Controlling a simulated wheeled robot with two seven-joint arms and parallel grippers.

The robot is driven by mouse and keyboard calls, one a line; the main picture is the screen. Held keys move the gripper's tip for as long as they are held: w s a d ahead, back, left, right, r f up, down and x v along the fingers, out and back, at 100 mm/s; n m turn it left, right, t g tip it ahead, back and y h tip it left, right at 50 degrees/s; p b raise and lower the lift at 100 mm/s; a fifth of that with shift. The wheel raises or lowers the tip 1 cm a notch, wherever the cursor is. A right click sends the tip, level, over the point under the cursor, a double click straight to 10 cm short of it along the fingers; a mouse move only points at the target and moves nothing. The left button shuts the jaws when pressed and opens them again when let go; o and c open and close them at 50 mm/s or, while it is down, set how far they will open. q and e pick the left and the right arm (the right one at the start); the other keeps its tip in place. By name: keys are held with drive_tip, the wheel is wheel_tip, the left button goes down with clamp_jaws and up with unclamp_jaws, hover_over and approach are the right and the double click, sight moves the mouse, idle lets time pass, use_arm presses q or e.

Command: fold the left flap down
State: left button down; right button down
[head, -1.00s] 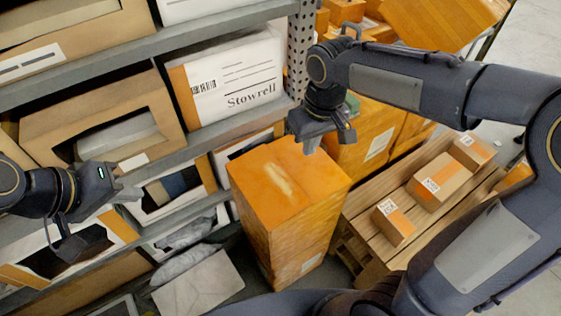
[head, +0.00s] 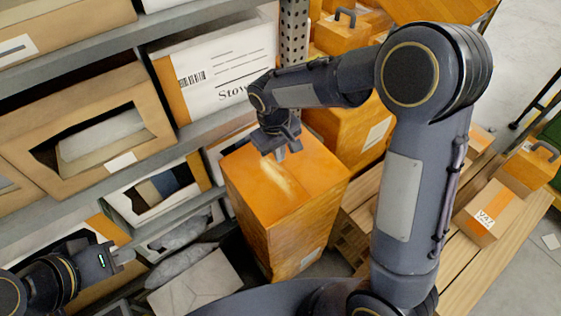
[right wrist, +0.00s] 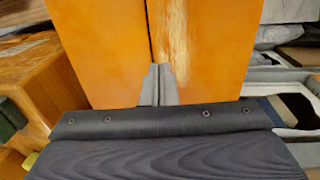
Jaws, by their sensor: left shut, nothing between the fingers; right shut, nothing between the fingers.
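The tall orange box (head: 285,205) stands upright in the middle of the head view, with a pale streak across its top. In the right wrist view its orange top (right wrist: 210,50) shows two panels with a dark seam between them. Both panels look about flat; I cannot tell which is the left flap. My right gripper (head: 281,155) is shut and empty at the back part of the top; its fingertips (right wrist: 158,72) lie over the seam. I cannot tell if they touch. My left gripper (head: 130,257) is shut and empty at the lower left, apart from the box.
A grey shelf rack (head: 205,126) with open cartons and a white Stowrell box (head: 222,75) stands to the left and behind. Another orange box (head: 350,135) stands close behind right. A wooden pallet (head: 480,262) with small cartons lies to the right.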

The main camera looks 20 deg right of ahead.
sight(282, 169)
drive_tip(key=shift+d+f, duration=0.2)
drive_tip(key=shift+f, duration=1.9)
drive_tip(key=shift+f, duration=0.1)
drive_tip(key=shift+w+d+f+y, duration=0.15)
drive_tip(key=shift+d+f+y, duration=0.15)
drive_tip(key=shift+f+y, duration=0.45)
drive_tip(key=shift+g, duration=0.3)
wheel_tip(282, 169, up, 5)
drive_tip(key=p, duration=0.3)
drive_tip(key=shift+f, duration=0.2)
wheel_tip(282, 169, up, 10)
drive_tip(key=shift+f, duration=0.2)
drive_tip(key=shift+r, duration=0.1)
